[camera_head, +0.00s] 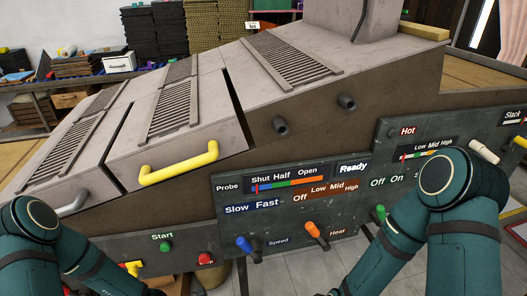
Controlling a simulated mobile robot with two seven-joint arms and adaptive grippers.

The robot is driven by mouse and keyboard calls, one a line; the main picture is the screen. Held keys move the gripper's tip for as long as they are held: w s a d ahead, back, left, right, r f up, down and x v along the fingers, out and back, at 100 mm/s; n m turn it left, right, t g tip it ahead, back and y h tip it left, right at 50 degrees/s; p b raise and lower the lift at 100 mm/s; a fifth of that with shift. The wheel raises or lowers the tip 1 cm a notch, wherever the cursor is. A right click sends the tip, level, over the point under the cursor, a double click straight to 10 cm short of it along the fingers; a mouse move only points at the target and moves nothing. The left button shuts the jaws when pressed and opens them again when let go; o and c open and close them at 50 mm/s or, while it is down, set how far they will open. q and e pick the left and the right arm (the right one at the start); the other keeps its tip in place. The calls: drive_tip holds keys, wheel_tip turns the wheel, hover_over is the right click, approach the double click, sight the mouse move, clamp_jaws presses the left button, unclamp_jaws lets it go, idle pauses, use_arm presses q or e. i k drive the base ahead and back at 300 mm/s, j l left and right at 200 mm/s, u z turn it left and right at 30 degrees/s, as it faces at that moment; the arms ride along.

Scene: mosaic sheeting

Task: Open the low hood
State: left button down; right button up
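The machine's sloping light-grey top carries several slotted hood panels. The middle panel (170,128) has a yellow bar handle (180,164) on its front edge. The panel at the left (62,160), lower in the picture, has a grey handle (73,205), partly near my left arm. A dark gap separates these two panels, and both lie flat along the slope. I cannot tell from labels which is the low hood. My teal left arm is at the bottom left and my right arm at the right; both grippers are out of view.
The front control panel (295,190) has a blue lever (244,244), an orange lever (316,231), a green start button (166,247) and a red button (205,258). Two dark pegs stick out of the brown side. Shelves with stacked sheets stand behind.

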sight(67, 173)
drive_tip(key=u, duration=1.6)
